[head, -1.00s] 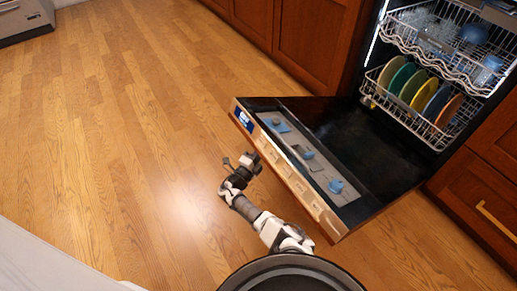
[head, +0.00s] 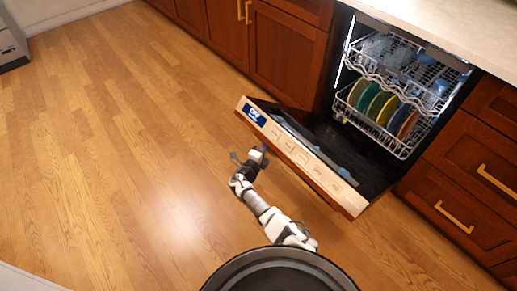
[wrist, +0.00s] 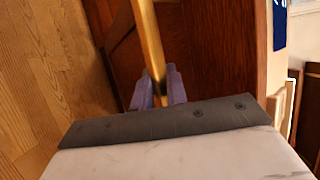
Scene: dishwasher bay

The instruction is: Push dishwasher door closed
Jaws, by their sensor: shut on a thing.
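The dishwasher door (head: 300,153) is partly open, tilted up from flat, with its control strip facing me. My gripper (head: 258,156) is at the outer, wood-panelled face of the door, just left of its top edge. In the wrist view, the fingers of my gripper (wrist: 158,88) are shut around the door's brass bar handle (wrist: 146,35), with the dark wood panel behind it. The dishwasher's lower rack (head: 402,147) and upper rack (head: 425,101) are inside the opening. The handle is hidden in the head view.
Colored plates (head: 376,107) stand in the lower rack. Wooden cabinets (head: 287,55) flank the dishwasher on the left, and drawers (head: 465,190) on the right. A pale countertop (head: 440,25) lies above. The wood floor (head: 110,150) to the left is clear.

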